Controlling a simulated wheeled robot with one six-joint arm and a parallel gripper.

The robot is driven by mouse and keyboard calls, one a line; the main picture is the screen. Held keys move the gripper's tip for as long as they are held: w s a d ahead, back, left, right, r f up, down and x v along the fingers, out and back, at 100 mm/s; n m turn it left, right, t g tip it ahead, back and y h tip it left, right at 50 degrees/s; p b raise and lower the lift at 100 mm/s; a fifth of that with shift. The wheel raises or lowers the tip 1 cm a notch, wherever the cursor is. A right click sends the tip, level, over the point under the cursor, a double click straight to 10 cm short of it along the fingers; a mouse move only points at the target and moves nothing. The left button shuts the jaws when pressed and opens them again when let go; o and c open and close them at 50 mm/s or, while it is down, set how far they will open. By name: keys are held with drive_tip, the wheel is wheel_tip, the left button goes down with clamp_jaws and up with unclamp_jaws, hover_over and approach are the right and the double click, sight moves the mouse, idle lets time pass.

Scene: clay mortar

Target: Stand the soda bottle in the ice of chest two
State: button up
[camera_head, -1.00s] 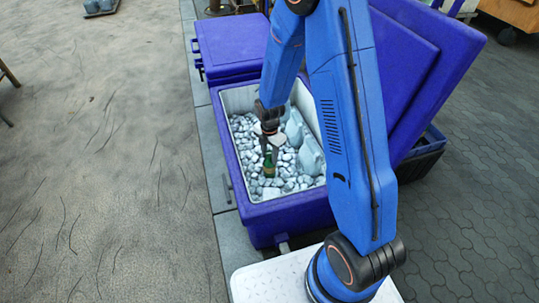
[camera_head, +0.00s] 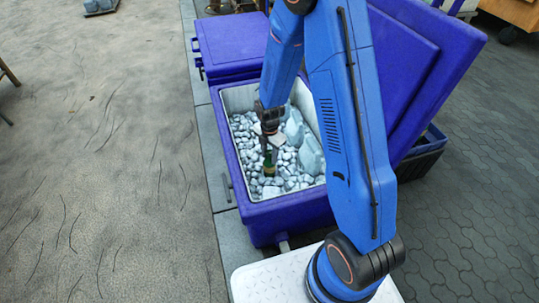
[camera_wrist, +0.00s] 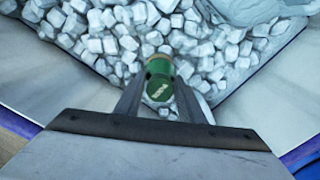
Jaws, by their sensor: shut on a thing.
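The green soda bottle (camera_head: 267,162) is inside the open blue chest, over the ice at its left side. It also shows in the wrist view (camera_wrist: 159,82), between the two fingers. My gripper (camera_head: 268,153) is shut on the bottle from above; in the wrist view its fingers (camera_wrist: 158,97) flank it. The open chest (camera_head: 290,213) is filled with grey-white ice cubes (camera_head: 245,140). No number shows on it. I cannot tell whether the bottle's lower end touches the ice or sinks into it.
Large pale-blue jug-like blocks (camera_head: 310,156) lie on the ice to the right of the bottle. The chest's raised lid (camera_head: 425,60) stands at the right. A second blue chest (camera_head: 228,50), closed, stands behind. Open floor (camera_head: 100,180) lies left.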

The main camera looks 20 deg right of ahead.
drive_tip(key=shift+f, duration=0.2)
drive_tip(key=o, duration=1.6)
wheel_tip(320, 180, up, 27)
idle(1.7)
idle(0.6)
